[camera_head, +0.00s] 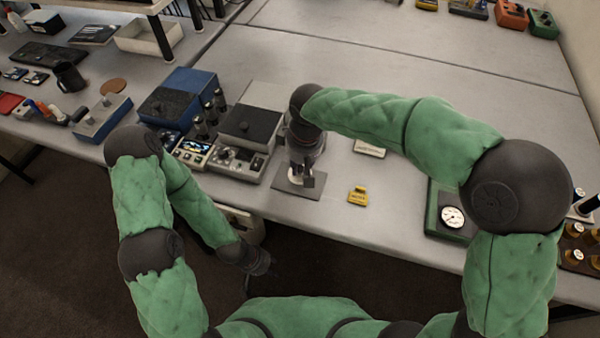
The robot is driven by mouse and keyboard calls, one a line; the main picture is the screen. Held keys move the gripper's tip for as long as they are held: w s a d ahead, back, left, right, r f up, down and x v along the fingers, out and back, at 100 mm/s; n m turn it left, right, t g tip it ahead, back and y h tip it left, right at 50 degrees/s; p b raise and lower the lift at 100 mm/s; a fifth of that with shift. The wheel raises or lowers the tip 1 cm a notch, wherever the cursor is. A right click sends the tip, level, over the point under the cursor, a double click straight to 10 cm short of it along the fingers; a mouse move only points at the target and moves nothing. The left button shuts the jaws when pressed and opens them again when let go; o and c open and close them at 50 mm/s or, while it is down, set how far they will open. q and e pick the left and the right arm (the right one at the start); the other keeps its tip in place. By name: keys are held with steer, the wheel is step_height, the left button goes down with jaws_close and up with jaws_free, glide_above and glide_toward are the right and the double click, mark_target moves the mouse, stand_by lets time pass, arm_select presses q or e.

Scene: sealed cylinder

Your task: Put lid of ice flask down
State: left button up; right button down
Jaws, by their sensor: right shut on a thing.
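My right gripper (305,180) points down over a grey square plate (313,193) on the table, close to its front edge. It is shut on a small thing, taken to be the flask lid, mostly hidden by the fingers. I cannot tell whether that thing touches the plate. My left gripper (262,264) hangs low in front of the table edge, apart from everything on the table; its fingers are too dark to read.
A grey instrument box (250,124) stands left of my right gripper, with a blue box (195,85) beyond. A yellow block (357,196) and a white-labelled block (369,148) lie right of the plate. A green gauge box (440,222) stands further right. The back of the table is mostly clear.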

mark_target(301, 167)
steer(key=shift+w+f, duration=0.55)
steer(key=shift+f, duration=0.15)
steer(key=shift+w+a+f+b, duration=0.1)
steer(key=shift+f+b, duration=0.55)
steer(key=shift+f, duration=0.85)
steer(key=shift+f, duration=0.15)
steer(key=c, duration=1.2)
jaws_free()
steer(key=shift+o, duration=0.2)
steer(key=r+p, duration=0.1)
steer(key=r, duration=0.2)
steer(key=r+p, duration=0.1)
steer(key=r, duration=0.3)
steer(key=s+r+p, duration=0.1)
steer(key=r, duration=0.2)
steer(key=shift+d+r, duration=0.3)
steer(key=shift+d, duration=0.1)
steer(key=shift+s+r+p, duration=0.1)
steer(key=shift+r+p, duration=0.2)
steer(key=shift+r, duration=0.5)
